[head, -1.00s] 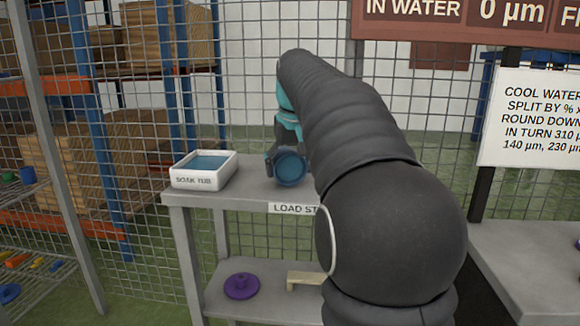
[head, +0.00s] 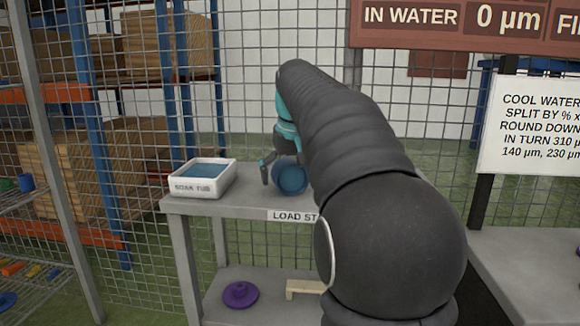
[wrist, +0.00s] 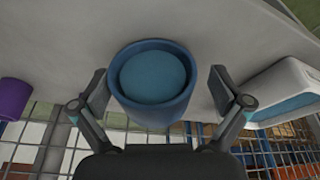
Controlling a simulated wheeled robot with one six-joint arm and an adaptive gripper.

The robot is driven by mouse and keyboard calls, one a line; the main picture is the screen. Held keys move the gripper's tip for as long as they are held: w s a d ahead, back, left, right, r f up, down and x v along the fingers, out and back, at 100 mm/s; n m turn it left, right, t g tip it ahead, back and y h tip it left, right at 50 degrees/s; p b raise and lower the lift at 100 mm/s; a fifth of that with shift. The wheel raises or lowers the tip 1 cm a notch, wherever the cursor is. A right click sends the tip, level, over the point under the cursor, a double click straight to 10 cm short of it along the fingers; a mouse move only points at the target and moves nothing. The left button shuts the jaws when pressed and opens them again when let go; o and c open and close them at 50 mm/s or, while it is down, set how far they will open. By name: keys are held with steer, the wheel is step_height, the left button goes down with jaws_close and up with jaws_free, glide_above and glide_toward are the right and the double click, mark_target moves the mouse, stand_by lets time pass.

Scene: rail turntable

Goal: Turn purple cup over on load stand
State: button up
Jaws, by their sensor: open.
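A purple cup (wrist: 14,98) shows only in part at the left edge of the wrist view, on the grey surface. In the head view it is not seen; my arm covers that side of the load stand (head: 240,208). My gripper (wrist: 160,84) is open, its two fingers spread either side of a blue cup (wrist: 152,82), with gaps on both sides. The blue cup shows a round, recessed blue face. In the head view the blue cup (head: 291,178) is on the load stand, its round face toward me, as if on its side.
A white soak tub (head: 199,178) with blue contents stands left of the blue cup; it also shows at right in the wrist view (wrist: 270,92). A purple flanged piece (head: 240,294) and a pale block (head: 305,288) lie on the lower shelf. Wire mesh stands behind.

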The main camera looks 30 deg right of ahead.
steer(key=v, duration=1.2)
steer(key=shift+a, duration=0.1)
steer(key=s+a+f+n+t+p, duration=0.1)
steer(key=s+a+f, duration=0.9)
steer(key=s, duration=0.1)
steer(key=s+a+f, duration=0.2)
steer(key=s+f, duration=0.4)
steer(key=f, duration=0.3)
steer(key=s+a+f+n+t+p, duration=0.1)
steer(key=s+a+f, duration=0.2)
steer(key=s+f, duration=0.3)
step_height(320, 180, down, 3)
steer(key=shift+s+f+y, duration=0.1)
steer(key=shift+s+y, duration=0.1)
steer(key=shift+y, duration=0.2)
